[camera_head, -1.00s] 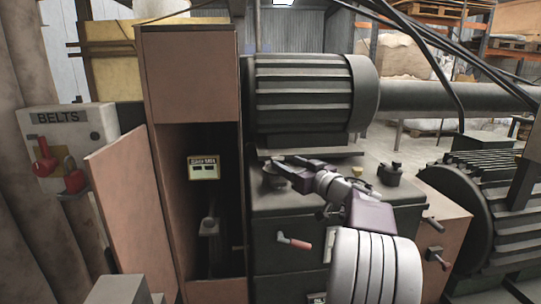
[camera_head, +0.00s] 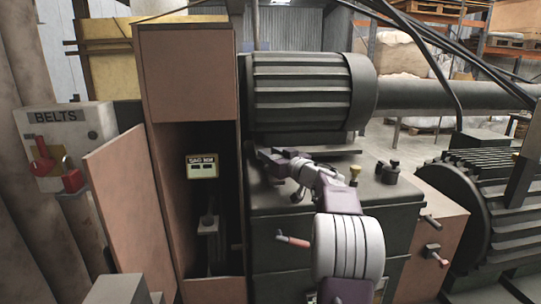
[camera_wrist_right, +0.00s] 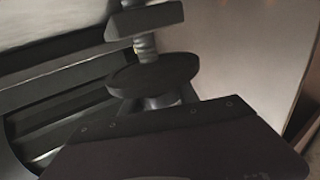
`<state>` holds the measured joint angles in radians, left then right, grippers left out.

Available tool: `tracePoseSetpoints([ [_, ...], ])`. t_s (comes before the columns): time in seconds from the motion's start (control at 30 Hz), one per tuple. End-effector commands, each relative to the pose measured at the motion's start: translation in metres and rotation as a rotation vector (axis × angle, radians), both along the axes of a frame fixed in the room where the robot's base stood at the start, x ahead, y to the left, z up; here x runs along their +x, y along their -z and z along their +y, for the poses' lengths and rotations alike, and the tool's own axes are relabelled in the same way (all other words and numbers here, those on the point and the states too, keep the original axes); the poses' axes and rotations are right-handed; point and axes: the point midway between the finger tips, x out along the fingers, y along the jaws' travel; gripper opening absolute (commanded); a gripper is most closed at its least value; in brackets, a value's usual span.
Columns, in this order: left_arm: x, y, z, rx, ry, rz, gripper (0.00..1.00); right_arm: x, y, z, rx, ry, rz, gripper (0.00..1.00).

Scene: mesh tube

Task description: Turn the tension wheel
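The tension wheel appears to be the dark round disc (camera_wrist_right: 155,75) on a threaded rod in the right wrist view, just beyond the dark front edge of my gripper. In the head view my right gripper (camera_head: 266,160) is at the left front of the green machine top, under the motor, and covers most or all of the wheel. Its fingers are small and dark there, so I cannot tell whether they are open or touching the wheel. My left gripper is not in view.
A ribbed motor (camera_head: 305,95) sits close above my right gripper. A red-handled lever (camera_head: 293,240) sticks out of the machine front (camera_head: 275,262). Black knobs (camera_head: 388,173) stand on the top to the right. An open cabinet (camera_head: 190,70) and BELTS box (camera_head: 60,130) are left.

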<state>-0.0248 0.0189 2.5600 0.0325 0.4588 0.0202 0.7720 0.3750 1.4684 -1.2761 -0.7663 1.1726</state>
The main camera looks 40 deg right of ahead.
Motion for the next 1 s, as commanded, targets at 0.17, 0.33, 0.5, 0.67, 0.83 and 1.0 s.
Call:
tracePoseSetpoints([
  [0.17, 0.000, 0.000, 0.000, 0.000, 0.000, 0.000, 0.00, 0.000, 0.000, 0.000, 0.000, 0.002, 0.000, 0.00],
  [0.33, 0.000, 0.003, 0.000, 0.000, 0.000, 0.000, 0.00, 0.000, -0.001, -0.001, -0.004, 0.032, -0.005, 0.00],
  [0.5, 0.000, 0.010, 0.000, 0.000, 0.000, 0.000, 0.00, 0.000, -0.001, -0.002, -0.004, 0.117, -0.008, 0.00],
  [0.67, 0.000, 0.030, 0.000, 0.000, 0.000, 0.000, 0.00, -0.001, 0.003, -0.006, -0.007, 0.247, -0.012, 0.00],
  [0.83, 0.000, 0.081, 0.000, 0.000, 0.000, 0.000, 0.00, -0.002, 0.011, -0.010, -0.011, 0.408, -0.017, 0.00],
  [1.0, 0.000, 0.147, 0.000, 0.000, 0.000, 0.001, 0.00, -0.002, 0.017, -0.013, -0.007, 0.559, -0.008, 0.00],
])
